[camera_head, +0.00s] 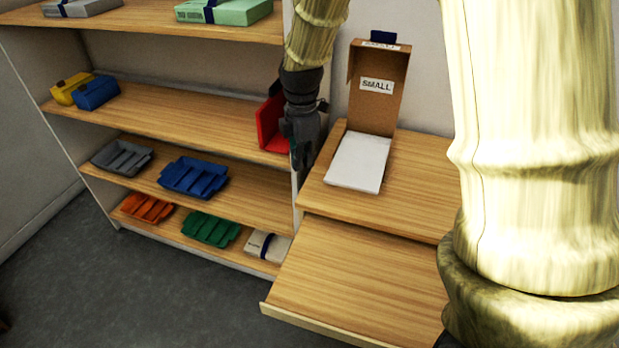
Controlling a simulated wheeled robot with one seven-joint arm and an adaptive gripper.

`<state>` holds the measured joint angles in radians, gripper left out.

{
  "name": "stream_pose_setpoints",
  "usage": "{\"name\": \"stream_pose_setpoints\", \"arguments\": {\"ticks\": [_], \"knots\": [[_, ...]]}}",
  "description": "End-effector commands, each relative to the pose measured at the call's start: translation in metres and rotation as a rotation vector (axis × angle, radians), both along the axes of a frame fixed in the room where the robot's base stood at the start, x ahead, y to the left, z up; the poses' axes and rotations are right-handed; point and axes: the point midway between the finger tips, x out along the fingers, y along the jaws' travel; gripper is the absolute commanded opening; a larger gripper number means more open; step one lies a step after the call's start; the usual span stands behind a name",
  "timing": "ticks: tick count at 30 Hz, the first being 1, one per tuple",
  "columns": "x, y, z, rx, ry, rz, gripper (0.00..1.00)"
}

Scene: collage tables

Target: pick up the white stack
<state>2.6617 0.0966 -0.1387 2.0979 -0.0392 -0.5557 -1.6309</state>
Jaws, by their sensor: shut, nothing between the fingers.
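A white stack (358,162) lies flat on the upper wooden table (415,192), at the foot of an open brown cardboard box (377,98) labelled SMALL. It looks like a flat stack of white sheets; its back edge meets the box. My gripper (299,160) is shut and empty. It points down in front of the shelf's right end, to the left of the white stack and apart from it in the picture. My wrist hides part of a red object (271,124) on the shelf behind.
A shelf unit on the left holds blue trays (194,177), a grey tray (121,157), green trays (211,229), orange trays (147,208) and a beige banded bundle (268,246). A lower wooden surface (355,280) in front is bare. My arm covers the right side.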

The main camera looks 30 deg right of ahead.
Motion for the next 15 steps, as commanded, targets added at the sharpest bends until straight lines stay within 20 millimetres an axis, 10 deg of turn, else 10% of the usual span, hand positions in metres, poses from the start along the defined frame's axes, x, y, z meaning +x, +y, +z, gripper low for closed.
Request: {"name": "stream_pose_setpoints", "arguments": {"ticks": [15], "knots": [[0.001,0.004,-0.052,-0.001,0.003,0.007,0.00]]}}
